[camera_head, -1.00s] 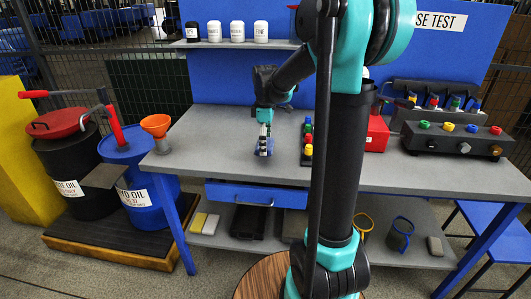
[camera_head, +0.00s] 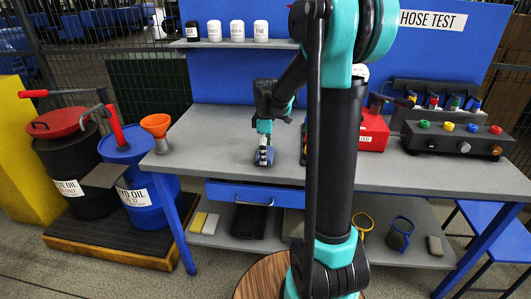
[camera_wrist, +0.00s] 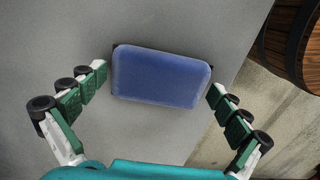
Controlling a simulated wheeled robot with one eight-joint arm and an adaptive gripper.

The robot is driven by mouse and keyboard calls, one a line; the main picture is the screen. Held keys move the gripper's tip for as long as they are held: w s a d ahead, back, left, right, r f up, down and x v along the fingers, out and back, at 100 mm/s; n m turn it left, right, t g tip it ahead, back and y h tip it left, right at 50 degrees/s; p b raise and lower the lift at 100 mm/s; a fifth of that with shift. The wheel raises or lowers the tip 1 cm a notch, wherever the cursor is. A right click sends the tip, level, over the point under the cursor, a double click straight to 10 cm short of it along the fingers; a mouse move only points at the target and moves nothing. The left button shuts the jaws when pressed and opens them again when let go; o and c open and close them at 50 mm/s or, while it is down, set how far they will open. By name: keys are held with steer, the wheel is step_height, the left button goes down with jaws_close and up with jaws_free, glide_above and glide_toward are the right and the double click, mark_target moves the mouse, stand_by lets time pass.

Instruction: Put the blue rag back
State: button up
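The blue rag shows in the wrist view as a rounded rectangular blue pad (camera_wrist: 160,77) over the grey tabletop. In the head view only a bit of blue (camera_head: 263,161) shows at my gripper (camera_head: 264,153), low over the left-middle of the bench near its front edge. In the wrist view my gripper (camera_wrist: 158,78) has its fingers spread, one at each short side of the pad. The fingertips are very close to the pad's edges; I cannot tell whether they touch. Dark strips show behind the pad's edges.
The grey workbench (camera_head: 210,133) has a blue drawer (camera_head: 270,195) below its front edge. An orange funnel (camera_head: 155,124) stands at its left end. A red box (camera_head: 373,131) and a control panel (camera_head: 458,140) stand to the right. The bench is clear left of my gripper.

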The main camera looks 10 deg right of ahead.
steer(key=shift+r, duration=0.1)
step_height(320, 180, up, 12)
steer(key=s+f+m, duration=0.2)
steer(key=s, duration=0.1)
steer(key=s+d+f+m+t, duration=0.1)
steer(key=s+f+m, duration=0.1)
steer(key=s+f, duration=0.1)
steer(key=s+d+f+m, duration=0.1)
steer(key=s+f+m, duration=0.1)
steer(key=s+f, duration=0.1)
steer(key=shift+d+t, duration=0.1)
steer(key=shift+t, duration=0.3)
steer(key=s+d+f+m+t, duration=0.1)
steer(key=s+f+m+t, duration=0.1)
steer(key=s+f+m, duration=0.6)
steer(key=s+f, duration=0.2)
steer(key=s, duration=0.3)
steer(key=shift+d+f, duration=0.2)
steer(key=shift+d, duration=0.2)
